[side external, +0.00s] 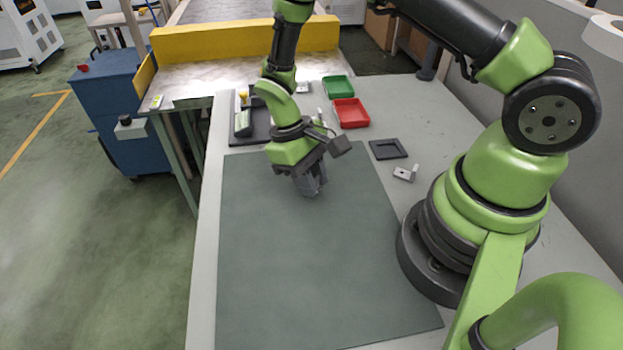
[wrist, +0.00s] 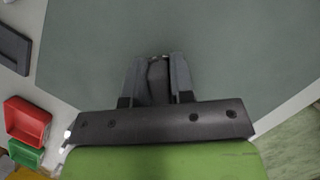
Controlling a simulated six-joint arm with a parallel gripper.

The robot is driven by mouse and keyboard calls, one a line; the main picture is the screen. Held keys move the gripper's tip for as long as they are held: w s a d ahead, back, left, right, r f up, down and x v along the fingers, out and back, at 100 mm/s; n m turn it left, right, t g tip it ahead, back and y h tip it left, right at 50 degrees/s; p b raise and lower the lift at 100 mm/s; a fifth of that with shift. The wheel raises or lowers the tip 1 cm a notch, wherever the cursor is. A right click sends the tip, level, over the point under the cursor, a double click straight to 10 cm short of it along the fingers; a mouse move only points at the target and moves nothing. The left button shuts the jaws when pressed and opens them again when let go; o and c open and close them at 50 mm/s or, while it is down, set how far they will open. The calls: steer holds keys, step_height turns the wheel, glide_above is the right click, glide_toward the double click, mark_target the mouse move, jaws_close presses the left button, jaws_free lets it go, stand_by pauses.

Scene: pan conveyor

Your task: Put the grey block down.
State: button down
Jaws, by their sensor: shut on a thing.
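My gripper (side external: 311,191) is over the far part of the grey-green mat (side external: 300,270), pointing down and slightly tilted in the side view. In the wrist view its two fingers (wrist: 157,62) are shut on the grey block (wrist: 158,82). The block is dark grey and sits between the fingers, which cover its sides. In the side view I cannot clearly separate the block from the fingers. I cannot tell whether its underside touches the mat.
The mat around my gripper is bare. Beyond it are a red tray (side external: 351,113), a green tray (side external: 338,88) and a dark tray (side external: 246,136) with items. A flat black tray (side external: 388,149) and a small metal bracket (side external: 405,173) lie to the right.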

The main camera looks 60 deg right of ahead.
steer(key=shift+f, duration=0.25)
steer(key=shift+f, duration=0.15)
steer(key=shift+f, duration=0.5)
steer(key=c, duration=1.1)
jaws_free()
steer(key=shift+o, duration=0.6)
steer(key=shift+w+r, duration=0.15)
steer(key=shift+r, duration=0.4)
step_height(320, 180, up, 24)
steer(key=m+t+y, duration=0.1)
steer(key=m+t, duration=0.1)
steer(key=t, duration=0.3)
steer(key=s+r+m+t, duration=0.1)
steer(key=s+r+t, duration=0.2)
steer(key=s, duration=0.2)
steer(key=s+r+m+t+y, duration=0.1)
steer(key=s+r+t, duration=0.2)
steer(key=s, duration=0.3)
steer(key=shift+s+a+t, duration=0.15)
steer(key=shift+t, duration=0.15)
